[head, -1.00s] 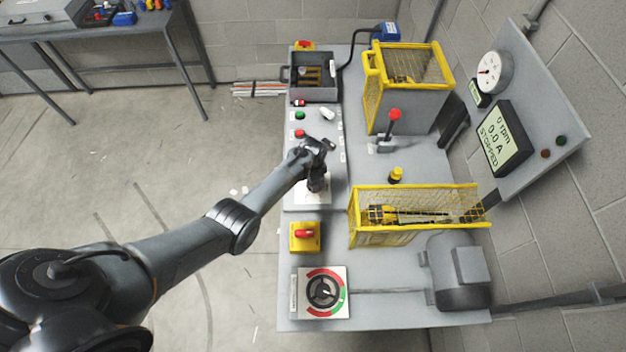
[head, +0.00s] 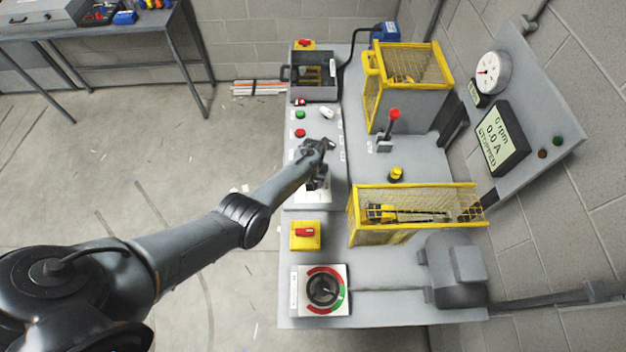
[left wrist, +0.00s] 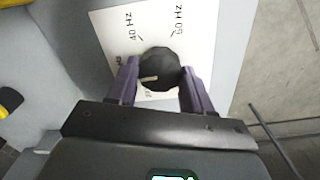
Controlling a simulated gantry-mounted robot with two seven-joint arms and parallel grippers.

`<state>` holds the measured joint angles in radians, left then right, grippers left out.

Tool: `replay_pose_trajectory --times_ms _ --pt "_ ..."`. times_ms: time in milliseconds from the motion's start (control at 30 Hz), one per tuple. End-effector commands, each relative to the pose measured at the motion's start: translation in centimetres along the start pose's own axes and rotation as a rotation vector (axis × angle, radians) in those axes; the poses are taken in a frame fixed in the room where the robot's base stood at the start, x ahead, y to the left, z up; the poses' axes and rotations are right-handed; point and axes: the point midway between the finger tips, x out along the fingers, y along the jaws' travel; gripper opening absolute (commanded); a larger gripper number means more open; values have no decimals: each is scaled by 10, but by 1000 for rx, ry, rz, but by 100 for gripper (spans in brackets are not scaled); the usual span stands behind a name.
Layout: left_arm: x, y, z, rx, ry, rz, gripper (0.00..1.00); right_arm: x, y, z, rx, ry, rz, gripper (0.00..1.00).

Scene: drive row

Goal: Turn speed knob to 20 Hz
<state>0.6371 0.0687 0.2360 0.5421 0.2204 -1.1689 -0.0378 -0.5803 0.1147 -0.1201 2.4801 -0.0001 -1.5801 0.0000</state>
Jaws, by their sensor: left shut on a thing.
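The speed knob (left wrist: 160,66) is a round black knob with a pale pointer line, on a white scale plate (left wrist: 113,30). My left gripper (left wrist: 160,84) is shut on the knob, one finger on each side. The pointer lies toward the left finger in the left wrist view. In the head view, my left gripper (head: 318,182) is over the white plate (head: 325,194) and hides the knob. My right gripper is not in view.
The wall display (head: 497,138) reads 0 rpm, 0.0 A, STOPPED. Green (head: 300,115) and red (head: 300,133) buttons sit just beyond the gripper. A yellow box with a red switch (head: 305,233) is nearer. A yellow cage guard (head: 410,212) stands to the right.

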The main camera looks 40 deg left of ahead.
Motion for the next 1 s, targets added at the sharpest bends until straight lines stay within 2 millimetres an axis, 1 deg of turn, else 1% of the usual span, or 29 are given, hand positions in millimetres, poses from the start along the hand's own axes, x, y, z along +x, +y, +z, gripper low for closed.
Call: replay_pose_trajectory --times_ms 700,1000 --pt "1 0 0 -672 0 1 20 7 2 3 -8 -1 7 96" --pt "1 0 0 -882 0 1 20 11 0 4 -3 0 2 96"
